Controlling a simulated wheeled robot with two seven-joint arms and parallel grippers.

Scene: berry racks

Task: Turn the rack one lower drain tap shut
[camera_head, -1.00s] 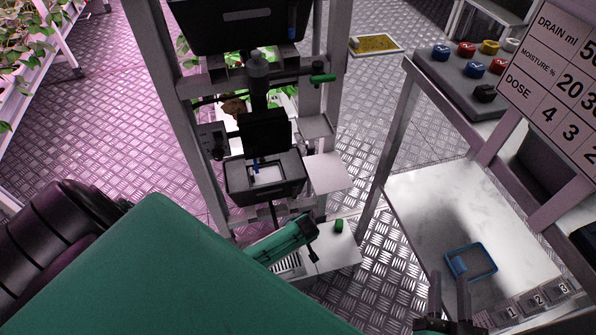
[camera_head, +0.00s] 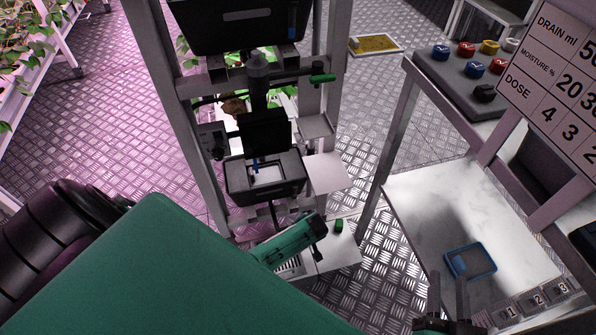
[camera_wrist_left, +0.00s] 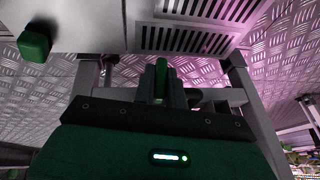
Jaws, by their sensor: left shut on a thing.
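The rack one lower drain tap shows only as a green handle (camera_wrist_left: 161,82) between the dark fingers of my left gripper (camera_wrist_left: 162,88) in the left wrist view. The fingers are shut on it. In the head view my left gripper (camera_head: 319,226) is at the lower part of the rack (camera_head: 339,100), and the tap there is hidden behind it. The tap's body and exact angle cannot be told. My right gripper (camera_head: 449,282) is at the bottom right, its two fingers apart and empty.
Another green tap handle (camera_head: 323,78) sits higher on the rack. A green block (camera_head: 339,226) is beside my left gripper and also shows in the left wrist view (camera_wrist_left: 33,46). A slotted grate (camera_wrist_left: 185,38) lies close by. A blue tray (camera_head: 492,266) stands on the right-hand bench.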

